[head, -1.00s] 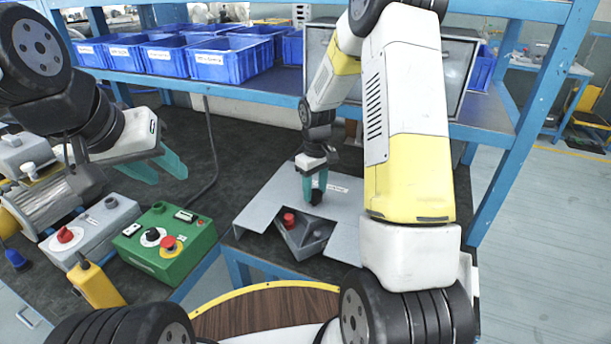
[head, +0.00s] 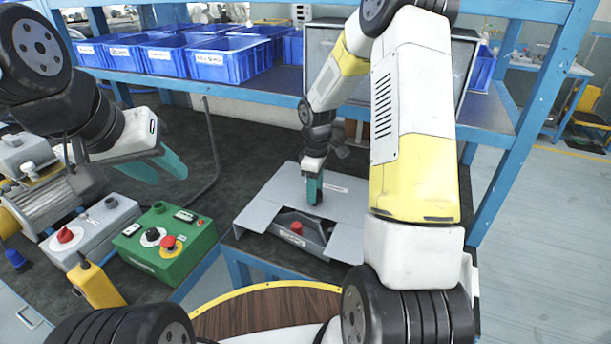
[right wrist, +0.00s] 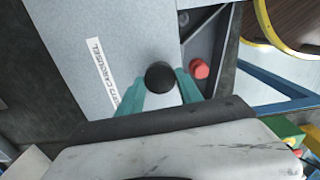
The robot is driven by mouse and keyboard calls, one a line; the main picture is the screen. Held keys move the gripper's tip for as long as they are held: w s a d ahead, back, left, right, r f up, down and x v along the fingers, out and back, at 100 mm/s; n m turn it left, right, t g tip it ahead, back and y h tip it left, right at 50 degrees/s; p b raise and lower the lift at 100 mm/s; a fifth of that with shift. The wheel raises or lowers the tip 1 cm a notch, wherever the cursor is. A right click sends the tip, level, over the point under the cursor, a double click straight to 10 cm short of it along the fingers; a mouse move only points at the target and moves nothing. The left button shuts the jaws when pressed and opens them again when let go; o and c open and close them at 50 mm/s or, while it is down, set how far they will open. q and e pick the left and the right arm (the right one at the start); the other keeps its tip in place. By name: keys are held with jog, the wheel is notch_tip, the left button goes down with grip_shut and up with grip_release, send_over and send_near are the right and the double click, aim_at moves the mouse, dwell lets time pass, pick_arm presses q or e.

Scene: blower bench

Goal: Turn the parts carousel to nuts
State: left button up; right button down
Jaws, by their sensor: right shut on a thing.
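The parts carousel sits under a grey cover plate (head: 275,207) on the bench, with a cut-out at its front. In the cut-out I see a red part (head: 297,228) and a small label (head: 291,238) too small to read. In the right wrist view the black knob (right wrist: 160,77) stands on the plate beside a partly readable "carousel" label (right wrist: 100,75); the red part (right wrist: 200,69) is to its right. My right gripper (head: 314,198) is shut on the knob, with a teal finger on either side. My left gripper (head: 163,168) hangs open and empty over the bench at left.
A green control box (head: 165,245) with a red button, a grey box with a red knob (head: 85,232) and a yellow pendant (head: 95,285) stand left of the carousel. Blue bins (head: 230,60) line the shelf above. Dark bench top is clear behind the plate.

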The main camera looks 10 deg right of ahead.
jog(key=shift+d+n, duration=0.1)
jog(key=shift+n, duration=10)
jog(key=c, duration=0.8)
grip_release()
jog(key=shift+m, duration=0.3)
